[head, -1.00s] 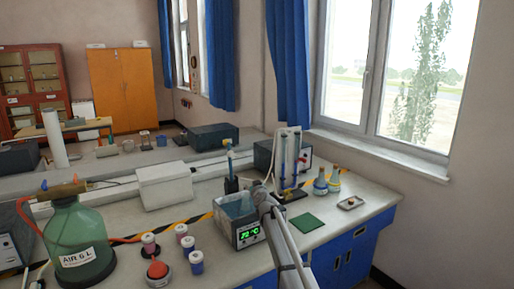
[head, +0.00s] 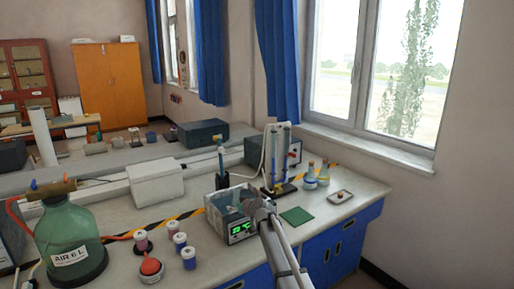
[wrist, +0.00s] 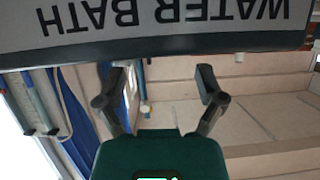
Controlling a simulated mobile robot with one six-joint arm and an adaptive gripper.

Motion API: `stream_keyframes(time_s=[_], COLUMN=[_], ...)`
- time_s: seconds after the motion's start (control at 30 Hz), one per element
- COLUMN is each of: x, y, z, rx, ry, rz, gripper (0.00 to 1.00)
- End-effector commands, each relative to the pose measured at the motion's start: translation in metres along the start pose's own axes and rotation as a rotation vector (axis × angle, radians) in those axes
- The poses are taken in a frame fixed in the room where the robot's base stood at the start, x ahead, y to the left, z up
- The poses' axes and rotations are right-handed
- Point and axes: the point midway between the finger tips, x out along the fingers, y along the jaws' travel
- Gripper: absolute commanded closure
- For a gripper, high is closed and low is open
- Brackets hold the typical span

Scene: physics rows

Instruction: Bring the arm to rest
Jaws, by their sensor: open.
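My arm comes up from the bottom of the head view, its end (head: 258,208) beside the front right of the water bath (head: 222,228). The bath is a box with a lit green display, partly covered by my arm. In the wrist view my gripper (wrist: 160,80) is open, with two dark fingers spread wide and nothing between them. The "WATER BATH" label (wrist: 170,22) appears upside down across the top of the wrist view, close to the fingers. I cannot tell whether anything touches.
A green mat (head: 297,215), a small tray (head: 341,197) and two flasks (head: 316,176) lie to the right. Several small jars and a red button (head: 150,267) stand left, near a green glass bottle (head: 70,240). A tube stand (head: 278,160) is behind the bath.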

Motion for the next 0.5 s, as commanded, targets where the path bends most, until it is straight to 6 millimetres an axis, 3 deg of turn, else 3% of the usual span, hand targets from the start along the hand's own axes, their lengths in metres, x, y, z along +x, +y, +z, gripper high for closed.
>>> stream_keyframes(time_s=[0.17, 0.5], x=[-0.004, -0.039], y=[0.001, 0.006], z=[0.002, 0.021], rx=[0.002, 0.026], ry=[-0.009, -0.087], rz=[-0.001, -0.006], gripper=[0.12, 0.12])
